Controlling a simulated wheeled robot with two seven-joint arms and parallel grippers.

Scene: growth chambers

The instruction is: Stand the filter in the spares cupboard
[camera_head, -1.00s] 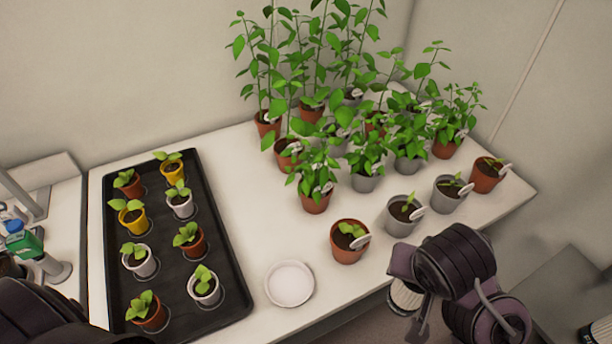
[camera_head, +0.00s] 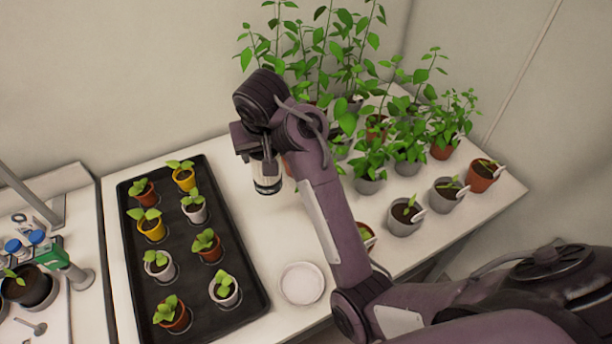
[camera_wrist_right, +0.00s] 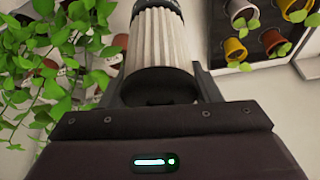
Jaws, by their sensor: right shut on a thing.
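The filter is a short white pleated cylinder with dark end caps. In the head view the filter (camera_head: 267,184) hangs below my right gripper (camera_head: 259,156), above the white table between the black tray and the leafy plants. In the right wrist view the pleated filter (camera_wrist_right: 158,45) sits between the fingers of my right gripper (camera_wrist_right: 163,88), which is shut on it. The near end of the filter is dark. The spares cupboard is not in view. My left gripper is not in view.
The black tray (camera_head: 262,292) holds several small potted seedlings. A white saucer (camera_head: 302,284) lies right of it. Tall potted plants (camera_head: 345,55) crowd the table's back right, close to my right arm. A side bench (camera_head: 75,180) with lab items stands at left.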

